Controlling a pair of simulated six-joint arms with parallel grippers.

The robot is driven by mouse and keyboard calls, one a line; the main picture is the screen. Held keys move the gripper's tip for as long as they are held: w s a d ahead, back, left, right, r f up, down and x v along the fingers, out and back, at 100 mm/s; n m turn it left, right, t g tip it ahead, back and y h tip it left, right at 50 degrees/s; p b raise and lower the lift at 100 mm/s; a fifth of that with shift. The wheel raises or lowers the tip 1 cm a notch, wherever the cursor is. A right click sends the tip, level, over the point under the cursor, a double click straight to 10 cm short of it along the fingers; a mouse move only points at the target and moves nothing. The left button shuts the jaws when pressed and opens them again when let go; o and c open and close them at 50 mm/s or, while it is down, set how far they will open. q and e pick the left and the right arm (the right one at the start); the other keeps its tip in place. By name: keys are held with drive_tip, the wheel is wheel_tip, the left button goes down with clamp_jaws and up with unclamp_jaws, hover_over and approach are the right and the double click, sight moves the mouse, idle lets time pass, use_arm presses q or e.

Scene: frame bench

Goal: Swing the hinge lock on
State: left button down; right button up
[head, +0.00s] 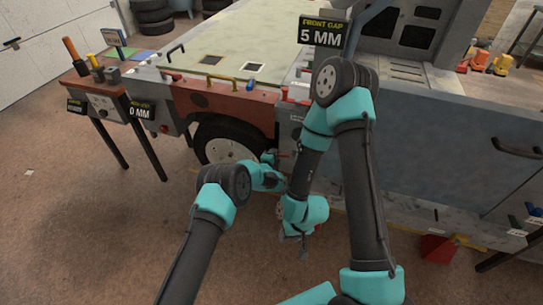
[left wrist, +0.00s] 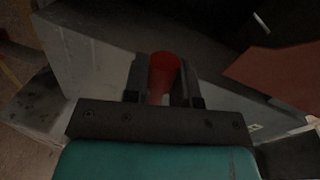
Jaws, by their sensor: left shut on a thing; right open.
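In the left wrist view a red cylindrical handle (left wrist: 163,76), which seems to be the hinge lock's lever, stands between the two dark fingers of my left gripper (left wrist: 162,85). The fingers are shut on it. In the head view my left gripper (head: 276,162) is low beside the grey bench side, right of the wheel; the handle is too small there to tell clearly. The lock's body and its hinge are hidden. My right gripper (head: 303,240) is open and empty, pointing down lower in front of the bench, apart from the left one.
A wheel (head: 228,142) sits under the red-brown frame edge (head: 230,97). A sign reading 5 MM (head: 323,33) stands above the bench. A side table (head: 92,82) with tools is at the left. A red wedge-like block (head: 437,248) lies at the lower right.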

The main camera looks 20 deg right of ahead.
use_arm(q)
drive_tip(key=shift+r, duration=0.1)
drive_tip(key=c, duration=0.9)
unclamp_jaws()
drive_tip(key=shift+c, duration=0.2)
drive_tip(key=v, duration=1.7)
drive_tip(key=shift+s, duration=0.15)
drive_tip(key=shift+a, duration=0.15)
